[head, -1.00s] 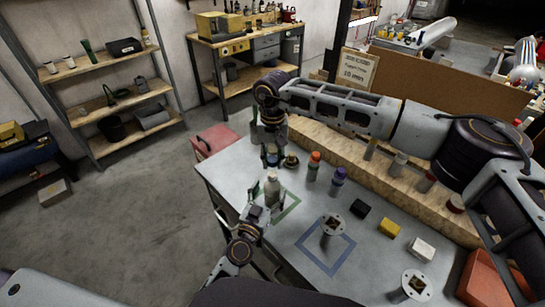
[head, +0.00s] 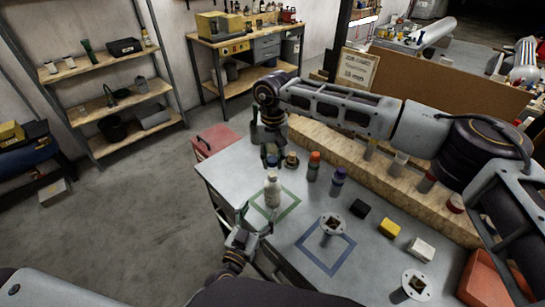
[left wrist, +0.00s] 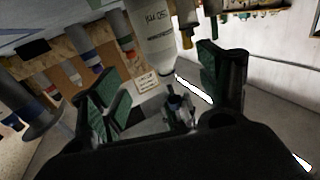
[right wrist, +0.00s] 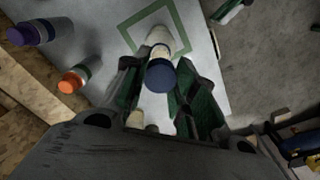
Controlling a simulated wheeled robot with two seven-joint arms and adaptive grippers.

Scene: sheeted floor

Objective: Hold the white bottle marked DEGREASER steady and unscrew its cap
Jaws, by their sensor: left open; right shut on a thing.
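The white bottle (head: 272,192) stands upright inside the green square outline on the grey table. Its lettered label shows in the left wrist view (left wrist: 155,38), partly cut off by the frame edge. My right gripper (head: 271,154) is above the bottle, shut on a dark blue cap (right wrist: 161,76). In the head view the cap appears apart from the bottle's pale top, with a small gap. In the right wrist view the cap hides part of the bottle (right wrist: 159,40). My left gripper (head: 257,222) is open and empty, low at the table's near-left edge, apart from the bottle.
An orange-capped bottle (head: 314,165) and a purple-capped bottle (head: 338,180) stand right of the bottle. A round-topped stand (head: 332,224) is at the blue square outline. Black (head: 359,208), yellow (head: 389,228) and white (head: 421,248) blocks lie farther right. A wooden rack lines the back.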

